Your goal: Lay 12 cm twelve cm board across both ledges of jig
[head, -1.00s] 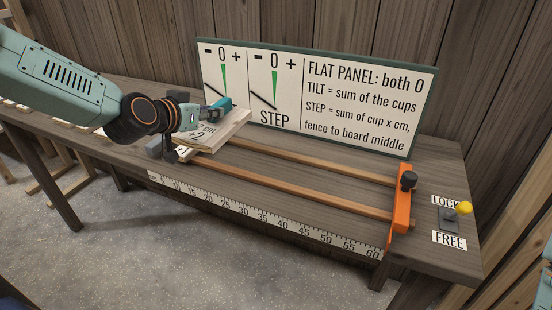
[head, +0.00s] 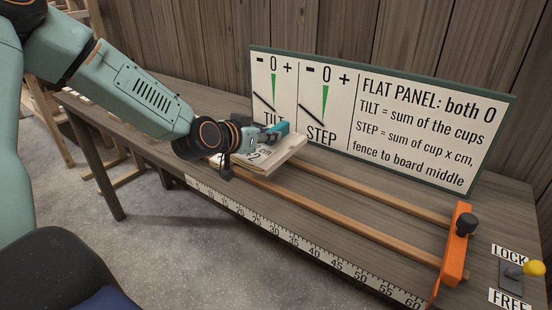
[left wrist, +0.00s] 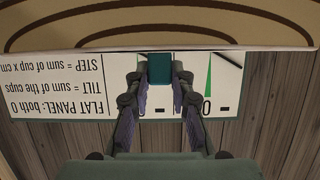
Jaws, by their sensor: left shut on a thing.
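The pale wooden board (head: 283,158) lies flat or nearly flat at the left end of the jig. Its label shows only "cm" and a "2"; the rest is covered by my arm. My left gripper (head: 266,136) is at the board's top, with a teal block (head: 278,130) at its fingertips. In the left wrist view the teal block (left wrist: 160,68) sits between the closed fingers. The jig's two wooden rails (head: 370,235) run right from under the board to an orange fence (head: 457,245). Contact between board and ledges cannot be told. My right gripper is out of view.
A gauge panel (head: 425,125) stands behind the jig; both black needles lie off their green marks. A numbered ruler (head: 300,240) runs along the bench's front edge. A yellow-knobbed lever (head: 520,270) is at the right, between LOCK and FREE. The rails' middle stretch is clear.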

